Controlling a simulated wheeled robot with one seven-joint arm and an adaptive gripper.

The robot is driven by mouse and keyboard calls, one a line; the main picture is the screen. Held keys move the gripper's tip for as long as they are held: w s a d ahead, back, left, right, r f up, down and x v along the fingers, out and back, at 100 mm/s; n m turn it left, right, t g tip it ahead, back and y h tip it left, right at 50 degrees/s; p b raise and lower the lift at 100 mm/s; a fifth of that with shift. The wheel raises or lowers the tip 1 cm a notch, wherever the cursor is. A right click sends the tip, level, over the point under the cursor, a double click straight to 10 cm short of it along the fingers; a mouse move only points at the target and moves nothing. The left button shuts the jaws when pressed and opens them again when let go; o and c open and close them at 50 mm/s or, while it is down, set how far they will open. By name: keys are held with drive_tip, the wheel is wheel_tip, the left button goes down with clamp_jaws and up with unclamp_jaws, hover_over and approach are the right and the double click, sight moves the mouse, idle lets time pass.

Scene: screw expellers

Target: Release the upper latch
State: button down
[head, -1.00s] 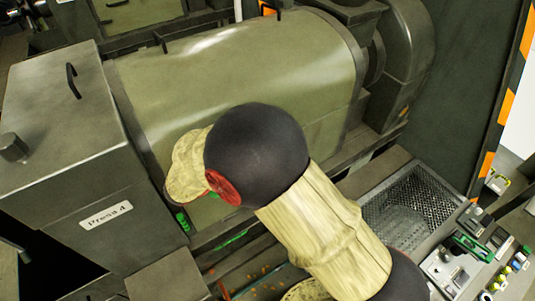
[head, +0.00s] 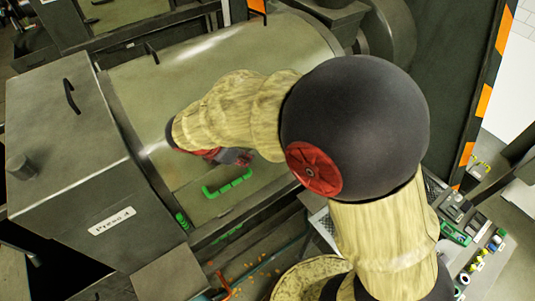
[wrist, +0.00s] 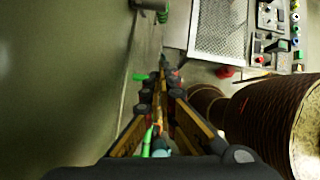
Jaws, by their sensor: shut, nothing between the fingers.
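The cover (head: 235,75) of Press 4 is a large olive curved panel in the head view. A green handle (head: 228,183) sits low on it. One green latch part (head: 182,221) is at the cover's lower left corner, and another green piece (head: 228,234) lies along the lower edge. I cannot tell which is the upper latch. My gripper (head: 240,157) is shut and empty, just above the handle in the picture; contact is unclear. In the wrist view, the closed fingertips (wrist: 167,75) are beside a small green piece (wrist: 142,77). Another green piece (wrist: 162,15) shows farther off.
The grey press housing (head: 70,160) with a black handle stands left of the cover. My arm hides the cover's right lower part in the head view.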

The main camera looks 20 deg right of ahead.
drive_tip(key=shift+d, duration=0.1)
drive_tip(key=w+d+f+p, duration=0.2)
drive_tip(key=w+d+f, duration=0.2)
drive_tip(key=d+f, duration=0.3)
drive_tip(key=shift+d, duration=0.6)
drive_tip(key=shift+f, duration=0.2)
idle(0.3)
drive_tip(key=shift+d+h+b, duration=0.15)
drive_tip(key=shift+h+b, duration=0.25)
drive_tip(key=shift+b, duration=0.15)
